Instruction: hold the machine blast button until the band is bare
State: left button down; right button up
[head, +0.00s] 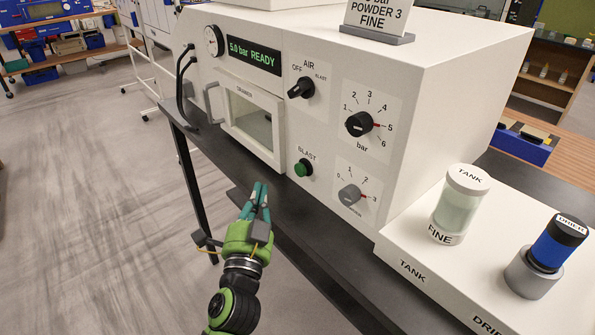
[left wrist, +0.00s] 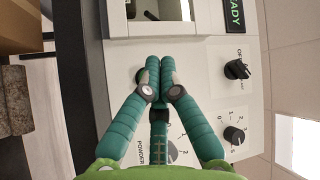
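The white blasting machine (head: 320,60) stands on a dark bench, its display (head: 254,55) reading "5.0 bar READY". The round green blast button (head: 303,168) is on the front panel under the word BLAST. In the left wrist view the button (left wrist: 139,75) is partly hidden behind my fingers. My left gripper (head: 258,188) has its fingertips together with nothing between them. It is in front of the panel, left of and below the button in the head view, and looks apart from it. The chamber window (head: 250,122) is dim; I cannot make out a band inside. My right gripper is not in view.
The air knob (head: 301,88), bar knob (head: 360,124) at about 5 and powder knob (head: 350,195) at about 3 stick out near the button. A FINE tank (head: 459,206) and a blue container (head: 556,245) stand at right. A door handle (head: 212,103) juts out left.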

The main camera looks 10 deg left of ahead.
aim_at(300, 170)
pick_arm(q)
jog(key=w+d, duration=0.1)
jog(key=w, duration=0.1)
jog(key=w+d+b, duration=0.1)
jog(key=w+d, duration=0.1)
jog(key=shift+f, duration=0.1)
jog(key=shift+w+d, duration=0.4)
jog(key=shift+w, duration=0.05)
jog(key=shift+w+d, duration=0.15)
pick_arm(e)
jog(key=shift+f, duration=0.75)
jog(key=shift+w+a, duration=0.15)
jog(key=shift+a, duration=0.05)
pick_arm(q)
jog(key=shift+b, duration=0.3)
jog(key=shift+w+d, duration=0.25)
jog(key=shift+w, duration=0.1)
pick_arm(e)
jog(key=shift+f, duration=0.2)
pick_arm(q)
jog(key=shift+w+d+b, duration=0.25)
jog(key=shift+w+b, duration=0.05)
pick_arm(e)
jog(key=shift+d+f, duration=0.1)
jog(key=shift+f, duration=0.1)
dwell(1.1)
